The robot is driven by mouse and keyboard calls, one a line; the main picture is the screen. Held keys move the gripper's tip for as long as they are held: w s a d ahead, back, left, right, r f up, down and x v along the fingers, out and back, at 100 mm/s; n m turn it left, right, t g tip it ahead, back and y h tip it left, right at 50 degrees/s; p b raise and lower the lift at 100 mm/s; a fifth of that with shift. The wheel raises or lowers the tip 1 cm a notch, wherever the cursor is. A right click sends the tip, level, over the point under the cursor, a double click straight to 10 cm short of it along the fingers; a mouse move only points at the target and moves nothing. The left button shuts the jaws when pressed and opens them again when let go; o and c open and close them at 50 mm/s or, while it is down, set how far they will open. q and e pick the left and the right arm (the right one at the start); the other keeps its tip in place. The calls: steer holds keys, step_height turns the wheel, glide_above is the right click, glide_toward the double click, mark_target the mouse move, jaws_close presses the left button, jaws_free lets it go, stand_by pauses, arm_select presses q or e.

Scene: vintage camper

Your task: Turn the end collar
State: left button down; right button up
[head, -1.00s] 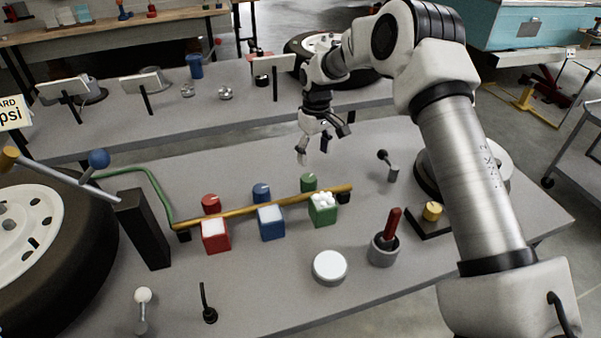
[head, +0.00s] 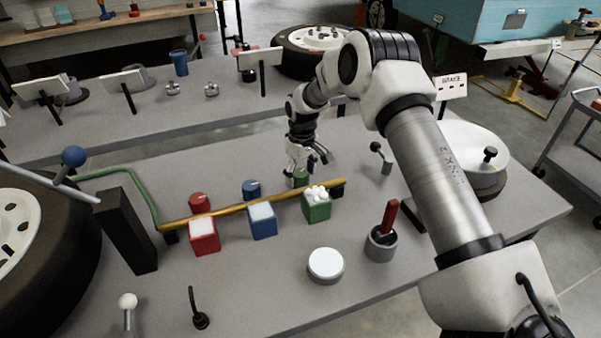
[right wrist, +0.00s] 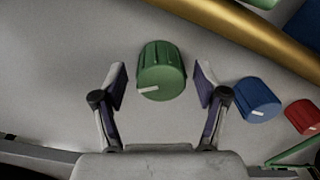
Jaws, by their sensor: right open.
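A row of three ribbed collars stands behind a brass pipe (head: 250,205): red (head: 199,201), blue (head: 251,188) and, at the right end, green (head: 300,177). My right gripper (head: 308,160) is open above the green collar, which it partly hides in the head view. In the right wrist view the green collar (right wrist: 161,72) sits between the open fingers, with a gap on each side. A white mark on its face points left. The blue collar (right wrist: 257,99) and red collar (right wrist: 303,116) are to the right there. My left gripper is not in view.
Red (head: 204,235), blue (head: 262,220) and green (head: 316,207) blocks stand in front of the pipe. A grey cup with a red handle (head: 381,242) and a white round disc (head: 325,264) are nearer the front edge. A black post (head: 125,230) stands left.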

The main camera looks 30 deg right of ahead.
steer(key=shift+s, duration=0.1)
steer(key=c, duration=1.2)
steer(key=shift+o, duration=0.2)
steer(key=shift+r, duration=0.1)
steer(key=m+p, duration=0.2)
steer(key=m, duration=0.1)
steer(key=shift+r+p, duration=0.1)
steer(key=shift+p, duration=0.2)
steer(key=shift+a+m+p, duration=0.1)
steer(key=shift+m+p, duration=0.75)
steer(key=shift+m, duration=1.15)
steer(key=shift+f, duration=0.2)
steer(key=o, duration=1.2)
steer(key=shift+c, duration=0.2)
